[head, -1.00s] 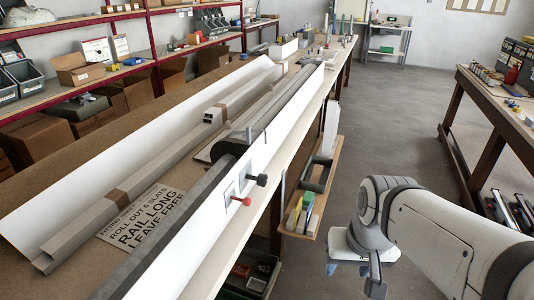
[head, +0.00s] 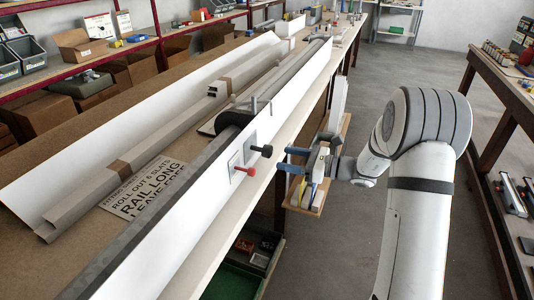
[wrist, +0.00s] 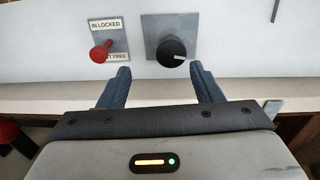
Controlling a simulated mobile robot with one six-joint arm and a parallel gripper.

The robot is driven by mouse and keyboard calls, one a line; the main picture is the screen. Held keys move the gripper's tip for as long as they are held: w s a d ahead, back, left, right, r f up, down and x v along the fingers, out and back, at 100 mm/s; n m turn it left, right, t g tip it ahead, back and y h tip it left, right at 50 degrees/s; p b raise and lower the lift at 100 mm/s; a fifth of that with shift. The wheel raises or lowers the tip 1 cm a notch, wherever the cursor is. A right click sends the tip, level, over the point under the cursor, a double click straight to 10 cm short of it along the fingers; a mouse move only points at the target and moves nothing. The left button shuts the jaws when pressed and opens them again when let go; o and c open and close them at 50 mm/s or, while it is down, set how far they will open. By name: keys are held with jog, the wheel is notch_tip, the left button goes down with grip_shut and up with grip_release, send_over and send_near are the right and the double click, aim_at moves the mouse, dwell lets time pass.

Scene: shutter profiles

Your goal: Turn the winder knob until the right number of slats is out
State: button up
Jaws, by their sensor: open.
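The black winder knob (head: 261,150) sticks out from the white side panel (head: 290,112). In the wrist view the knob (wrist: 172,50) sits on a grey square plate, its pale mark pointing right. Left of it, a red knob (wrist: 102,52) stands out from a plate with labels reading "IN LOCKED" and, partly hidden, "FREE". My gripper (head: 283,160) is open and empty, its blue fingers facing the winder knob. In the wrist view its fingertips (wrist: 160,70) are just below the knob, one on either side, apparently not touching. The dark slat roll (head: 236,118) lies behind the panel; no slat count is readable.
A sheet (head: 143,187) on the bench reads "ROLL OUT 6 SLATS", "RAIL LONG", "LEAVE FREE". A long grey profile (head: 130,160) lies behind it. A small wooden tray (head: 312,200) with tools hangs at the bench front, below my gripper. The aisle floor is clear.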

aim_at(267, 152)
jog(key=shift+m+t, duration=0.5)
jog(key=x, duration=0.4)
jog(key=w+x, duration=0.1)
jog(key=x, duration=0.2)
jog(key=shift+w+a+f+p, duration=0.15)
jog(key=shift+w+f+p, duration=0.1)
jog(key=shift+p, duration=0.1)
jog(key=shift+r, duration=0.1)
jog(key=c, duration=0.9)
jog(key=shift+a, duration=0.1)
jog(key=shift+c, duration=0.4)
jog(key=shift+b, duration=0.45)
